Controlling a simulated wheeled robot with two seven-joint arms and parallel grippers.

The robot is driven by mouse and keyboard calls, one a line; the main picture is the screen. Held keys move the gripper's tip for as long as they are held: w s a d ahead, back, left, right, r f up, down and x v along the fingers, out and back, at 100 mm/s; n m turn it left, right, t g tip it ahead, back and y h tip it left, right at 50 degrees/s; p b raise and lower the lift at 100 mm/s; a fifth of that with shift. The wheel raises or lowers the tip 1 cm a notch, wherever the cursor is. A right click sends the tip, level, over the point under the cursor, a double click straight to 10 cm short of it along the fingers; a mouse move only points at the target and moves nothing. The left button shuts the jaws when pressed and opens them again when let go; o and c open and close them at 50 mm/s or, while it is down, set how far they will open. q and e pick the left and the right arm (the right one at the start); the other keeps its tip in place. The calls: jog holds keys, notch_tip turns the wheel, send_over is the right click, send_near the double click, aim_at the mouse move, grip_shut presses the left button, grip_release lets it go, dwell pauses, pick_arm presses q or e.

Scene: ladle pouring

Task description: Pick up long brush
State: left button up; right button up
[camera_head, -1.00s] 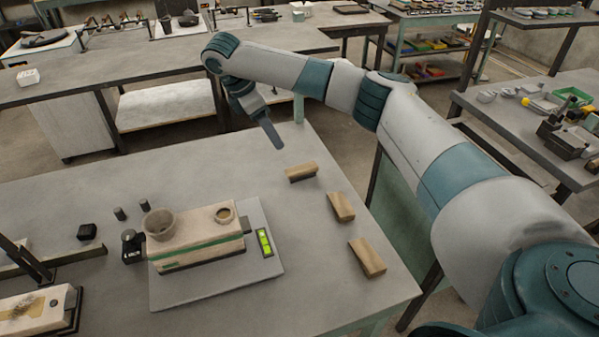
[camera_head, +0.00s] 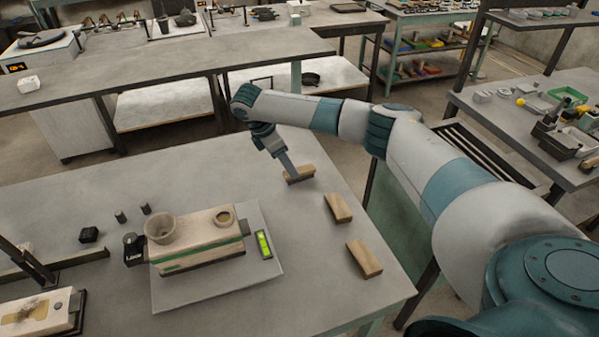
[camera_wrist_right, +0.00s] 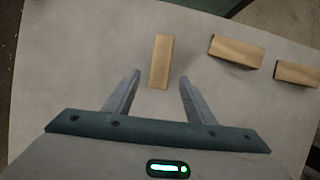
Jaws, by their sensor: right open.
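No thing in view is clearly a long brush. Three small wooden block-like pieces lie on the right part of the grey table: a far one (camera_head: 299,174), a middle one (camera_head: 338,208) and a near one (camera_head: 364,258). Whether any has bristles underneath cannot be told. My right gripper (camera_head: 292,172) is at the far piece and partly covers it. In the right wrist view, the gripper (camera_wrist_right: 160,78) is open, and this piece (camera_wrist_right: 161,58) lies lengthwise between and just beyond the fingertips, with nothing gripped. My left gripper is out of view.
The table's right edge is close to the wooden pieces. The table left of the far piece is clear.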

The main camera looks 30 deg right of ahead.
dwell(0.3)
jog(key=shift+s+d+f+p, duration=0.1)
jog(key=shift+d+f+p, duration=0.25)
jog(key=shift+f, duration=0.05)
jog(key=p+x, duration=0.1)
jog(key=x, duration=0.2)
jog(key=shift+d, duration=0.15)
jog(key=shift+d+f, duration=0.15)
jog(key=shift+f, duration=0.4)
jog(key=c, duration=1.2)
